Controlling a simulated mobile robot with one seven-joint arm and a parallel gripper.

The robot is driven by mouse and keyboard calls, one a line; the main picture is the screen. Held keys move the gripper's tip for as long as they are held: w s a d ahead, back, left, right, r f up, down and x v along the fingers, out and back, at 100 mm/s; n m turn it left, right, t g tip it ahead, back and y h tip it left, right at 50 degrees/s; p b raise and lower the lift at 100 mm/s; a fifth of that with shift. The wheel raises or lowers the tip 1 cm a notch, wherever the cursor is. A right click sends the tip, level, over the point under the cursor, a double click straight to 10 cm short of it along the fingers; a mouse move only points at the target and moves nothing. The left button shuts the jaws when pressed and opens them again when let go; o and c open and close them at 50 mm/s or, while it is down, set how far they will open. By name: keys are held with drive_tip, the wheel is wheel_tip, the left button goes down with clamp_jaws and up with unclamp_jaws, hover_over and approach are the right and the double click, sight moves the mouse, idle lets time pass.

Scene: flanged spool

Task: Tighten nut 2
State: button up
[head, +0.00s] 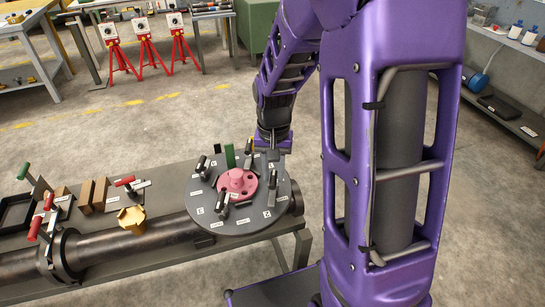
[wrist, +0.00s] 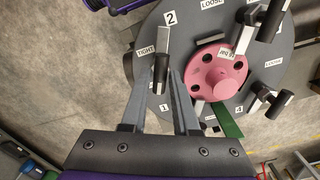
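The grey flange disc (head: 235,218) lies flat at the end of a pipe, with a pink hub (head: 237,182) and several levers with black handles. In the wrist view, a grey bar with a black handle (wrist: 161,74) sits below the label "2" (wrist: 170,18), beside the label "TIGHT" (wrist: 146,52). My gripper (wrist: 156,65) is open, with one finger on each side of that handle. A gap shows on the left; the right finger is close, and I cannot tell whether it touches. In the head view my gripper (head: 272,150) is above the disc's far right edge.
Other levers (wrist: 272,20) and (wrist: 275,105) stand around the pink hub (wrist: 218,72), near "LOOSE" labels. A green piece (wrist: 228,122) is right of my fingers. The bench (head: 165,182) also holds a yellow part (head: 131,218), wooden blocks (head: 93,194) and a red-handled clamp (head: 48,202).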

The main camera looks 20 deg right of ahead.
sight(273, 177)
wheel_tip(273, 177, down, 4)
drive_tip(key=shift+r+b, duration=0.25)
drive_tip(key=shift+b, duration=0.95)
drive_tip(key=shift+r+m, duration=0.25)
drive_tip(key=shift+m, duration=0.15)
drive_tip(key=m, duration=0.2)
drive_tip(key=shift+r+m, duration=0.1)
drive_tip(key=shift+m, duration=0.3)
drive_tip(key=m, duration=1.2)
drive_tip(key=shift+r+p, duration=0.15)
drive_tip(key=shift+p, duration=0.2)
drive_tip(key=m+p, duration=0.2)
drive_tip(key=m, duration=0.2)
drive_tip(key=shift+r+m, duration=0.1)
drive_tip(key=shift+m, duration=0.2)
drive_tip(key=shift+f+m, duration=0.25)
drive_tip(key=shift+m, duration=0.85)
drive_tip(key=shift+n, duration=1.5)
wheel_tip(273, 177, up, 7)
drive_tip(key=shift+r, duration=0.1)
